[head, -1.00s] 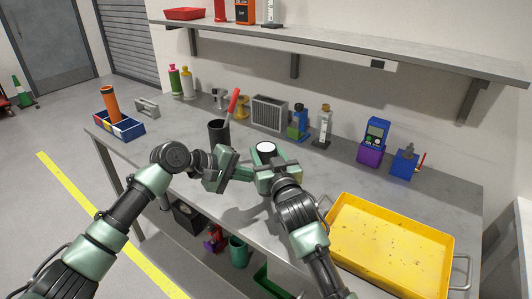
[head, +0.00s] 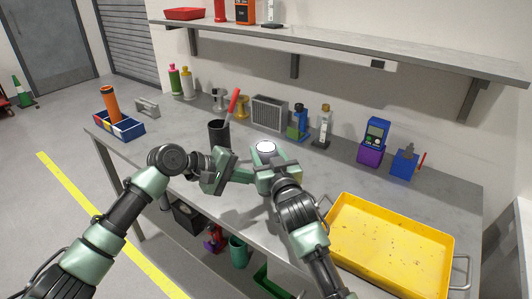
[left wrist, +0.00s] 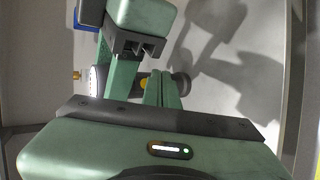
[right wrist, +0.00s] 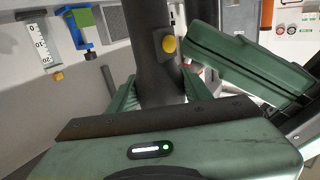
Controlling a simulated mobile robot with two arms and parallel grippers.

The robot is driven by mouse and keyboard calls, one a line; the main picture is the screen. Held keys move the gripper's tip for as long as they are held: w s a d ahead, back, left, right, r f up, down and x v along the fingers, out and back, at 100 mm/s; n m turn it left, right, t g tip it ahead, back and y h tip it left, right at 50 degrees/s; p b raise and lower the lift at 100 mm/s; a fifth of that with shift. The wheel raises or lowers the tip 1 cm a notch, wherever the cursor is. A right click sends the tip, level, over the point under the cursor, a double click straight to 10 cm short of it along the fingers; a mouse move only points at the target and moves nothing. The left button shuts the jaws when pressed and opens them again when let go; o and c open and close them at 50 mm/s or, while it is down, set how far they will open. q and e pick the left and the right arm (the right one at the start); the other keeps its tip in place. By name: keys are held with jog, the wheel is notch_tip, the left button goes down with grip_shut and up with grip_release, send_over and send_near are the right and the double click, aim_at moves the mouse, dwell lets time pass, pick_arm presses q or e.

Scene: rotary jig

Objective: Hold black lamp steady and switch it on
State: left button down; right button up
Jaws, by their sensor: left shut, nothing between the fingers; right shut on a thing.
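The black lamp (right wrist: 150,40) is a dark cylinder with a yellow button (right wrist: 169,44) on its side. Its round white face (head: 265,147) points up in the head view and looks bright. My right gripper (right wrist: 160,88) is shut around the lamp's body; in the head view the right hand hides most of the lamp. My left gripper (head: 241,173) is shut and empty, beside the lamp on its left. In the left wrist view the closed left fingers (left wrist: 160,88) are close by the yellow button (left wrist: 143,82); whether they touch it is unclear.
A dark cup (head: 219,133) with a red-handled tool stands just behind my left gripper. A yellow tray (head: 388,247) fills the bench's right front. A grey vented box (head: 269,113), blue tools and a purple-blue device (head: 374,140) line the back. The bench between them is clear.

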pick_arm(q)
jog(key=s+a, duration=0.3)
jog(key=s, duration=0.2)
jog(key=shift+s, duration=0.2)
dwell(0.5)
pick_arm(e)
jog(key=o, duration=1.5)
jog(key=shift+o, duration=0.2)
